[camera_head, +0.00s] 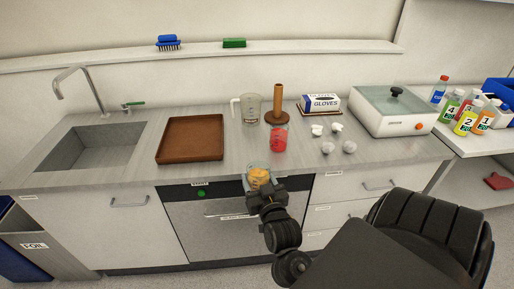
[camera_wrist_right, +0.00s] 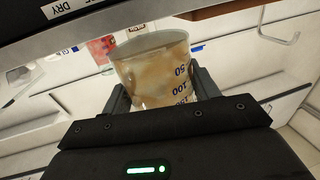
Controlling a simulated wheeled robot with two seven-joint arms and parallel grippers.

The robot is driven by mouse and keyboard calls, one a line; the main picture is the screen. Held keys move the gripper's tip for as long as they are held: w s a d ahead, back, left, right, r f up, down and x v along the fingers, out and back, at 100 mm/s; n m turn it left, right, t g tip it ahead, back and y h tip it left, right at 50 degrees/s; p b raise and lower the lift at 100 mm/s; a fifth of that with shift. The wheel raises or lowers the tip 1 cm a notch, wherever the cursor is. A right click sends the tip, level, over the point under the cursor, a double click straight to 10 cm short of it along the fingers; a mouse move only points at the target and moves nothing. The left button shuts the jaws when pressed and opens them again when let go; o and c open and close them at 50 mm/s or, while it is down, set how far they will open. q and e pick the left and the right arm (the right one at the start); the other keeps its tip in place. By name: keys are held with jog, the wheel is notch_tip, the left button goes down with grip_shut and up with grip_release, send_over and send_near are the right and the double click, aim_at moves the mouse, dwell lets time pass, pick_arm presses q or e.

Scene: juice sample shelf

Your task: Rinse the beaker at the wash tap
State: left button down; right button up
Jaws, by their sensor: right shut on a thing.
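A clear beaker (camera_head: 258,174) with an orange-yellow look inside is held upright or nearly so in my right gripper (camera_head: 264,188), in front of the counter's front edge. In the right wrist view the beaker (camera_wrist_right: 155,65) shows blue volume marks and cloudy, tan contents or residue between the two fingers. My right gripper is shut on it. The wash tap (camera_head: 81,88) curves over the grey sink (camera_head: 80,146) at the far left, well away from the beaker. A green-handled lever (camera_head: 133,104) stands beside the tap. My left gripper is not in view.
A brown tray (camera_head: 191,157) lies right of the sink. A clear jug (camera_head: 249,110), a red-filled container (camera_head: 279,139), a brown upright post (camera_head: 278,100), crumpled white pieces (camera_head: 328,147) and a glove box (camera_head: 321,103) stand on the counter. A lidded appliance (camera_head: 394,112) is farther right.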

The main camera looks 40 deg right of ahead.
jog(key=shift+r+p, duration=0.6)
jog(key=shift+p, duration=0.15)
jog(key=shift+s+a+p, duration=1.8)
jog(key=shift+s+a, duration=3.1)
jog(key=shift+s, duration=0.8)
notch_tip(320, 180, up, 5)
jog(key=p, duration=0.5)
jog(key=shift+p, duration=0.3)
jog(key=shift+d, duration=0.1)
